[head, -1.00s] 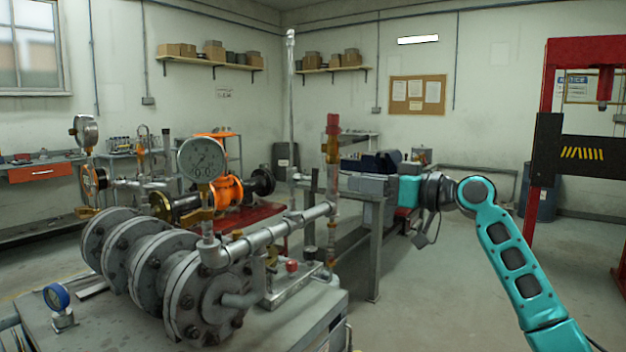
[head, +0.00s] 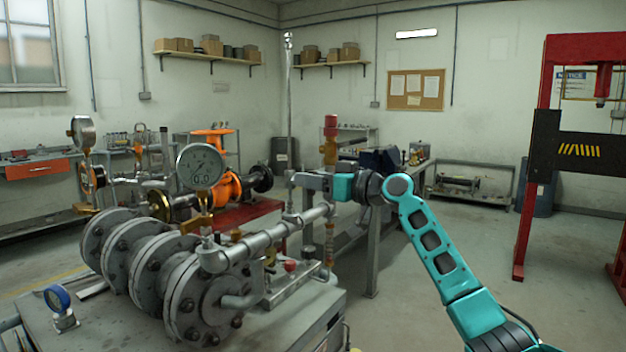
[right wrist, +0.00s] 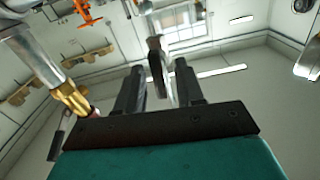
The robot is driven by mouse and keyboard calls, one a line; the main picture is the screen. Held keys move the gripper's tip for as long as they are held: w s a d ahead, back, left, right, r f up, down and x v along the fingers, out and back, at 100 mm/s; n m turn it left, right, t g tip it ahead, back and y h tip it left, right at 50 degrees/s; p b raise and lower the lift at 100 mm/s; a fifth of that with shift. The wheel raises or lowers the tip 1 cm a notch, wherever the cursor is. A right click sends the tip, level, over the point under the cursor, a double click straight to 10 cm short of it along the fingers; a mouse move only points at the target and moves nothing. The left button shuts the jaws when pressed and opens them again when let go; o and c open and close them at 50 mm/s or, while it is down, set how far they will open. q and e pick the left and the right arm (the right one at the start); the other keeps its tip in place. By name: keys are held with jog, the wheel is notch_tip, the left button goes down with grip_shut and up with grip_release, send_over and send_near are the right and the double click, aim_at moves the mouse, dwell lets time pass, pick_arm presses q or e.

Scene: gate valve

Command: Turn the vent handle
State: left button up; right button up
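No part is plainly marked as the vent handle. A brass fitting with a red cap (head: 331,125) stands upright on the grey pipe run (head: 265,240); it also shows beside my fingers in the right wrist view (right wrist: 75,98). A round pressure gauge (head: 201,166) stands on the same pipework. My right gripper (head: 298,180) is level with the lower part of the brass fitting, its fingers pointing left. In the right wrist view the two fingers (right wrist: 158,82) are apart. A disc seen edge-on, probably the gauge, shows between them, with no visible contact. My left gripper is out of view.
Bolted grey flanges (head: 140,255) and a small blue gauge (head: 58,298) sit on the grey bench at front left. A thin upright pipe (head: 289,110) rises near my right gripper. A red press frame (head: 530,210) stands at right. The floor between is open.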

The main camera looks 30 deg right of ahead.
jog(key=shift+c, duration=0.3)
grip_shut()
